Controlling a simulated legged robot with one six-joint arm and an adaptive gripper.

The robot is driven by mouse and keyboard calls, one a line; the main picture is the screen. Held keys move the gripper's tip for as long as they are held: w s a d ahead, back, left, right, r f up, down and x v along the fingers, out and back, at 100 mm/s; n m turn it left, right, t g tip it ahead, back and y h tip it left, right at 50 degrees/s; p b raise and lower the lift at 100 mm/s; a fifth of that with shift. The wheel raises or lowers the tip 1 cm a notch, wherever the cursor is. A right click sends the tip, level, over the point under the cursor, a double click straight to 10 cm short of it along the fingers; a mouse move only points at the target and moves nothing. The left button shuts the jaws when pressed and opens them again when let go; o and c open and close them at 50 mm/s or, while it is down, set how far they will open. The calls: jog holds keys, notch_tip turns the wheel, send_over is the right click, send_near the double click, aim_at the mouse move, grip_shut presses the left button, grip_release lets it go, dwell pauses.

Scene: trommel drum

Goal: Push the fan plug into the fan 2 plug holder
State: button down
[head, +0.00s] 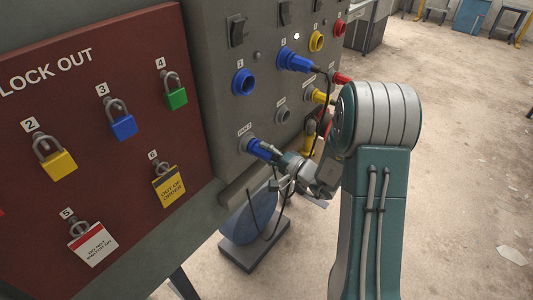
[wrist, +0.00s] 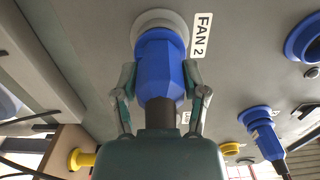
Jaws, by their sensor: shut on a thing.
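The blue fan plug (wrist: 160,68) is between the two fingers of my gripper (wrist: 160,97), which is shut on it. Its front end meets the round grey fan 2 plug holder (wrist: 148,20), in line with it; how deep it sits cannot be told. The FAN 2 label (wrist: 201,35) is just right of the holder in the wrist view. In the head view, the blue plug (head: 260,149) points at the panel's lower left part, with my gripper (head: 277,160) behind it.
Another blue plug (head: 295,60) with a dark cable sits higher on the grey panel (head: 215,60), near an empty-looking blue socket (head: 243,82). Yellow and red connectors are at the right. A red lock-out board (head: 80,140) with several padlocks stands left. A ledge (head: 247,183) runs below.

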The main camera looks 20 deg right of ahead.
jog(key=shift+c, duration=0.2)
grip_release()
jog(key=v, duration=1.2)
jog(key=shift+w, duration=0.1)
jog(key=s+a+r+n+g, duration=0.3)
jog(key=s+a+n+g, duration=0.1)
jog(key=s+a+g, duration=0.25)
jog(key=s+a+r+n+g, duration=0.4)
jog(key=s+a+g, duration=0.15)
jog(key=a, duration=0.25)
jog(key=s+d+r+n+t+h, duration=0.2)
jog(key=s+d+r+h, duration=0.3)
jog(key=h, duration=0.6)
jog(key=s+r+t, duration=0.1)
jog(key=s+r, duration=0.1)
jog(key=s, duration=0.1)
jog(key=shift+s+d, duration=0.15)
jog(key=shift+d, duration=0.05)
